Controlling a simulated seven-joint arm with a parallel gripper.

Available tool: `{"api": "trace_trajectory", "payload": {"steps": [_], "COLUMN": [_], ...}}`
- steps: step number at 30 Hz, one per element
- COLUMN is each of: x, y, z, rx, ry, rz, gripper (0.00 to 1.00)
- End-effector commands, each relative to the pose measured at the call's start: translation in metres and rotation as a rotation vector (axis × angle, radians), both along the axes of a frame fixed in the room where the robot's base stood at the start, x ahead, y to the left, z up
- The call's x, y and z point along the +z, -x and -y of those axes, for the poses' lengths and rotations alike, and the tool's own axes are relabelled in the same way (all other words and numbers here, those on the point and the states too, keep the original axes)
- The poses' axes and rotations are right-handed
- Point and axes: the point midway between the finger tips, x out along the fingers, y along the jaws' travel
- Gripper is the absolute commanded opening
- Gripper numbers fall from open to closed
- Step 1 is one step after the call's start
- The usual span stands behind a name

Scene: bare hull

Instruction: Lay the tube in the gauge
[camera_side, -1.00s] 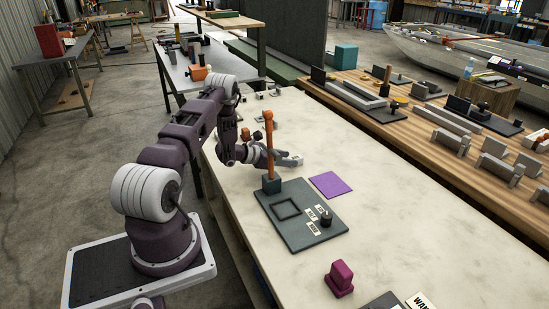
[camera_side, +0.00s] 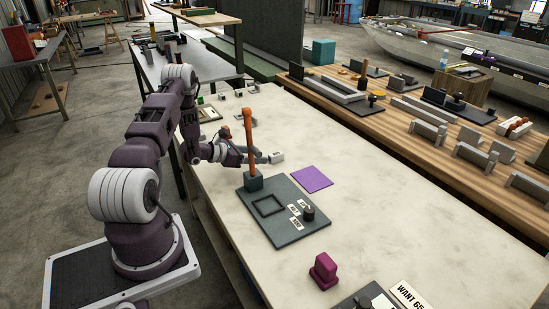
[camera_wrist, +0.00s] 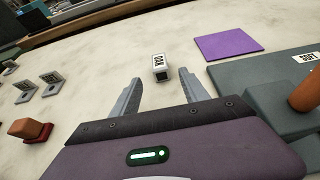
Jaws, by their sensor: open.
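My gripper (camera_side: 262,158) is low over the pale tabletop, behind the upright orange-brown post in the side view. In the wrist view its two fingers (camera_wrist: 160,82) are spread, with nothing between them. A small white block (camera_wrist: 160,67) with a dark-lettered label lies just past the fingertips, roughly centred. It also shows in the side view (camera_side: 277,157). The orange-brown post (camera_side: 248,143) stands in a dark block on a grey plate. I cannot tell which thing is the tube or which is the gauge.
The grey plate (camera_side: 283,232) carries a square outline, labels and a black knob. A purple sheet (camera_side: 312,178) lies beside it. A magenta block (camera_side: 323,271) and a "WANT 65" card (camera_side: 408,296) are at the front. Grey fixtures stand on the wooden bench (camera_side: 345,115). The table's right side is clear.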

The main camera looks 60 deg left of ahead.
Motion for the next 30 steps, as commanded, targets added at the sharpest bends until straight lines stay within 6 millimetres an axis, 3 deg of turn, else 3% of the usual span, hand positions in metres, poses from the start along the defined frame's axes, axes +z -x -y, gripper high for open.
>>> {"api": "trace_trajectory", "payload": {"steps": [15,22,30], "x": [-0.027,-0.028,-0.027], "y": [-0.074,-0.077,-0.076], "z": [0.001,0.001,0.001], "rx": [0.004,0.006,0.005], "ry": [-0.001,0.001,0.000], "rz": [0.000,0.000,0.000], "gripper": [0.53,0.53,0.02]}}
